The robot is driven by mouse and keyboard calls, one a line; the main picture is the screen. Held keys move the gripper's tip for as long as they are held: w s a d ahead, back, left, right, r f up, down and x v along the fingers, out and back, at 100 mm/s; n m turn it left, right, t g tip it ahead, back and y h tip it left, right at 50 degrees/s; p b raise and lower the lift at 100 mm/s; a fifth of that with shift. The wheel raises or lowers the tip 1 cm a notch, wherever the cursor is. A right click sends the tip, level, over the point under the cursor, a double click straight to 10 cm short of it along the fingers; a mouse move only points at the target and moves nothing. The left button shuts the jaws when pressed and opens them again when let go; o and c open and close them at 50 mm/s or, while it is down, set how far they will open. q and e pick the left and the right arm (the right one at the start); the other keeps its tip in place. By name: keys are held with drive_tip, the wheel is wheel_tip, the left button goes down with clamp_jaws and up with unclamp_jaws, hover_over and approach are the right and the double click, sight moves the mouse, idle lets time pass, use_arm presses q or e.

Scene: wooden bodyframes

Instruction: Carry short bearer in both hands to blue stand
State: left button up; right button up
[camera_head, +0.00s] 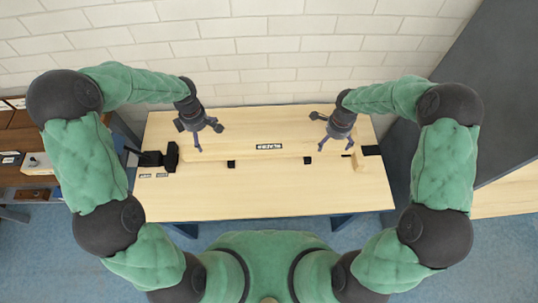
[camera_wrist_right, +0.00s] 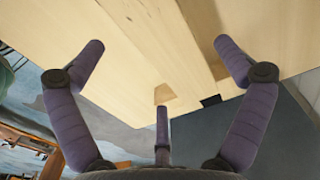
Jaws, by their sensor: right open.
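A pale wooden beam, which looks like the short bearer (camera_head: 240,156), lies across the light wooden table; its colour nearly matches the tabletop, so its edges are hard to tell. My left gripper (camera_head: 199,131) is above the table near the beam's left part, fingers spread and empty. My right gripper (camera_head: 336,131) is above the beam's right part, open and empty. In the right wrist view the open fingers (camera_wrist_right: 165,85) are apart, with pale wood (camera_wrist_right: 130,55) beyond them. Blue supports (camera_head: 347,221) show under the table; I cannot tell whether they belong to the blue stand.
The wooden table (camera_head: 270,195) has a bare front part. A black device (camera_head: 160,157) sits at the left edge. A white brick wall stands behind, and a dark panel (camera_head: 500,90) at right.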

wheel_tip(320, 180, up, 7)
idle(0.3)
idle(0.5)
